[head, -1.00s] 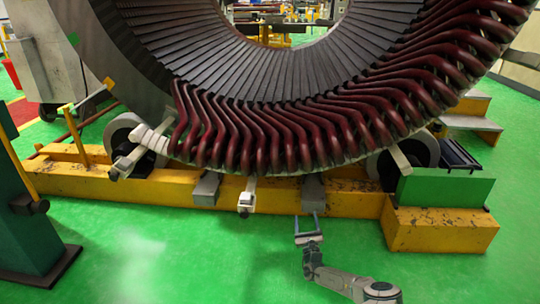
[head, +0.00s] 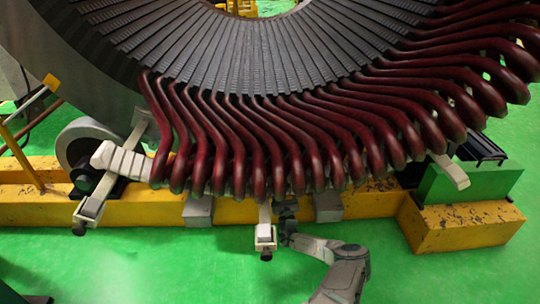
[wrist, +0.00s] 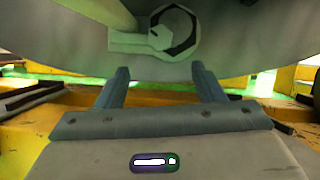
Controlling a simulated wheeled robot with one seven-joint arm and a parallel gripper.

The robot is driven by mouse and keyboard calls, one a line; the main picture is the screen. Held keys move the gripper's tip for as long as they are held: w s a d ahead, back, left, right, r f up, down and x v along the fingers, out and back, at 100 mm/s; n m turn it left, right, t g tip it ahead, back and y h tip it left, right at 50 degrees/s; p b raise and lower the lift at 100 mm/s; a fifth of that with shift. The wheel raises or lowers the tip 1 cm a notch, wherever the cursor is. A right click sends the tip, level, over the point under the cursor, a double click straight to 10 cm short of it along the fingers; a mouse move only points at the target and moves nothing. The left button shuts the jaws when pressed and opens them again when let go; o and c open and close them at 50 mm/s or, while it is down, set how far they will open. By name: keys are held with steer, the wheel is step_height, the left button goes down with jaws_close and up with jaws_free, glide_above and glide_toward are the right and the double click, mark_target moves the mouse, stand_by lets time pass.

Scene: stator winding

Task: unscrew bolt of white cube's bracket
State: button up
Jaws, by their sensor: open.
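A pale bracket bar (head: 265,212) hangs at the front centre of the stator in the head view, with a small whitish cube (head: 265,232) at its lower end. My gripper (head: 286,208) is just right of this bar, under the red coils; its fingertips are hard to make out there. In the wrist view my gripper (wrist: 161,72) is open, with nothing between its two fingers. Beyond and above the fingers is a hexagonal bolt head or nut (wrist: 176,30) on a grey curved surface, beside a pale bar. The fingers appear apart from it.
The stator's red coils (head: 290,145) curve closely above my gripper. A yellow beam (head: 130,205) with grey blocks (head: 328,206) runs behind it. Another bracket with a cube (head: 91,208) stands at the left. The green floor (head: 190,270) in front is clear.

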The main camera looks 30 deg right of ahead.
steer(key=shift+b+x, duration=3.1)
steer(key=shift+x, duration=3.8)
steer(key=c, duration=1)
